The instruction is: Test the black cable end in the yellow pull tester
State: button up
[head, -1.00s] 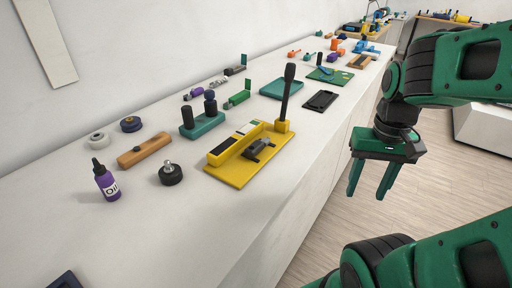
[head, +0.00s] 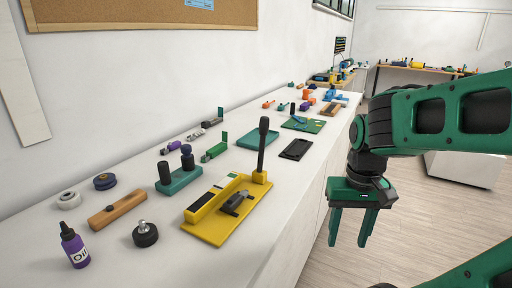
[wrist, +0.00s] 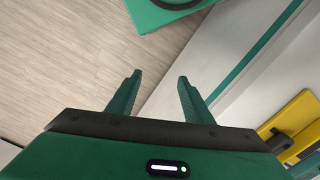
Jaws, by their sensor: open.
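The yellow pull tester (head: 208,232) lies on the white bench, with a black upright lever at its far end and a dark clamp (head: 236,202) on its plate. Its edge also shows at the right of the wrist view (wrist: 301,113). A small grey-and-black piece (head: 197,135) lies near the wall among similar coloured pieces; I cannot tell for certain whether it is the black cable end. My gripper (head: 349,240) is open and empty, pointing down beyond the bench's front edge, right of the tester. In the wrist view its fingers (wrist: 160,76) are apart over the floor.
A purple oil bottle (head: 75,247), black knob (head: 145,234), wooden handle (head: 117,210) and teal block (head: 179,181) stand left of the tester. A teal tray (head: 262,137) and black tray (head: 296,149) lie beyond it. The near bench front is clear.

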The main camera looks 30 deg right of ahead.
jog(key=shift+c, duration=0.5)
jog(key=shift+d+r+h, duration=0.15)
jog(key=shift+d+r, duration=0.05)
jog(key=shift+r, duration=0.3)
jog(key=shift+d+r+h, duration=0.15)
jog(key=shift+r, duration=0.35)
jog(key=c, duration=1)
jog(key=w+r, duration=0.1)
jog(key=w+d+r+n, duration=0.1)
jog(key=w, duration=0.1)
jog(key=shift+r+h, duration=0.15)
jog(key=shift+h, duration=0.25)
grip_shut()
jog(key=w+a+r+n+t+h, duration=0.2)
jog(key=w+a+r, duration=0.1)
jog(key=w+r, duration=0.6)
jog(key=w+a+r+n+t+h, duration=0.1)
jog(key=w+a+r+n, duration=0.2)
jog(key=w+r, duration=0.65)
jog(key=w+a+r+n+t, duration=0.2)
jog(key=w+a+r, duration=0.4)
jog(key=a, duration=0.4)
jog(key=d+r+x, duration=0.1)
jog(key=d+x, duration=0.1)
jog(key=x, duration=1.1)
jog(key=shift+w+d, duration=0.3)
jog(key=shift+d, duration=0.15)
